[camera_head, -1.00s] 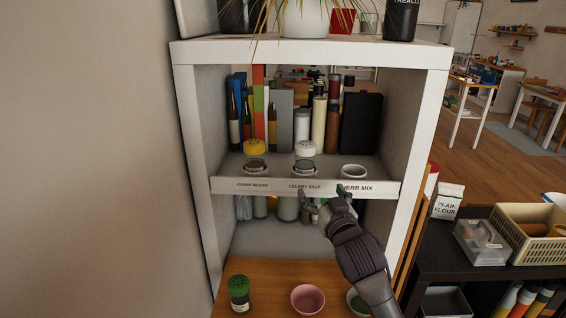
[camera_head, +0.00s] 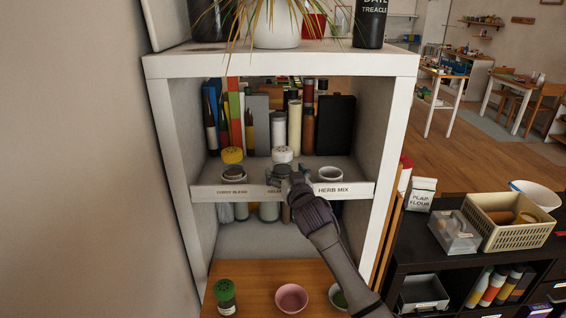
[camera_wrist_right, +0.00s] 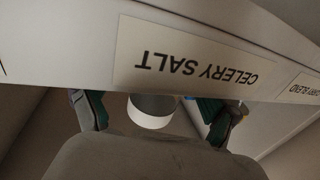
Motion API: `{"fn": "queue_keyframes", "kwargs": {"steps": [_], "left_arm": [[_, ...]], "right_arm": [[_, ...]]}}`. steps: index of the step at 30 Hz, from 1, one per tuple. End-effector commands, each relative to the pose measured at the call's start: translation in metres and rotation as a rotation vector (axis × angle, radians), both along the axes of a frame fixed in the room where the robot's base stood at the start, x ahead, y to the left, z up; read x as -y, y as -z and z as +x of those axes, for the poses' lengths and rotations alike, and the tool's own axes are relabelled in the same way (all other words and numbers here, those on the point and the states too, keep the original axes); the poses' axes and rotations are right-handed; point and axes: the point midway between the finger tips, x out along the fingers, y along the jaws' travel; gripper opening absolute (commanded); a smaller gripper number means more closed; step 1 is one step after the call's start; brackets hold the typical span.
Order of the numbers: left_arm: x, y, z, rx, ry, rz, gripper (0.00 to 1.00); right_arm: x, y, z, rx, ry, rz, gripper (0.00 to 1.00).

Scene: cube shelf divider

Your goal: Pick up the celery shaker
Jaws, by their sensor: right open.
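The celery shaker (camera_head: 282,154) has a white lid and stands upright in the middle place of the rack (camera_head: 212,191) on the shelf. Its lower part is largely hidden by my right gripper (camera_head: 284,181). The right gripper is open at the rack's front edge, just in front of the shaker. In the right wrist view a white round part, apparently the shaker's lid (camera_wrist_right: 150,111), shows between the two spread fingers (camera_wrist_right: 155,112). The "CELERY SALT" label (camera_wrist_right: 190,64) fills the upper part there. I cannot tell whether the fingers touch the shaker. My left gripper is not in view.
A yellow-lidded shaker (camera_head: 232,156) stands left of it and an open cup (camera_head: 330,174) right, at "HERB MIX". Bottles and books (camera_head: 262,122) stand behind. The shelf's side walls (camera_head: 372,130) bound the space. A green-lidded jar (camera_head: 225,292) and pink bowl (camera_head: 291,298) are below.

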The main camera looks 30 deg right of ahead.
Motion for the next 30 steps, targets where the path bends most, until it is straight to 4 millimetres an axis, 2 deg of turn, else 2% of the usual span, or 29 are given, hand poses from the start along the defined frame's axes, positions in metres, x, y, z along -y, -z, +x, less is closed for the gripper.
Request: {"fn": "queue_keyframes", "kwargs": {"steps": [5, 13, 25, 30], "left_arm": [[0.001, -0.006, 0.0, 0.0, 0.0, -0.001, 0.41], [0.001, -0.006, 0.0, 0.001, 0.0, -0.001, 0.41], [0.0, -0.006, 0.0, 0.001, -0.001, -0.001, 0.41], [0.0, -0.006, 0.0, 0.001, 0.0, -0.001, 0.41]], "right_arm": [[0.004, 0.0, 0.016, -0.001, 0.0, 0.0, 0.89], [0.004, 0.002, 0.017, -0.001, -0.001, 0.0, 0.88], [0.004, 0.002, 0.017, -0.001, -0.001, 0.0, 0.21], [0.004, 0.001, 0.017, 0.0, -0.001, 0.0, 0.19]]}}
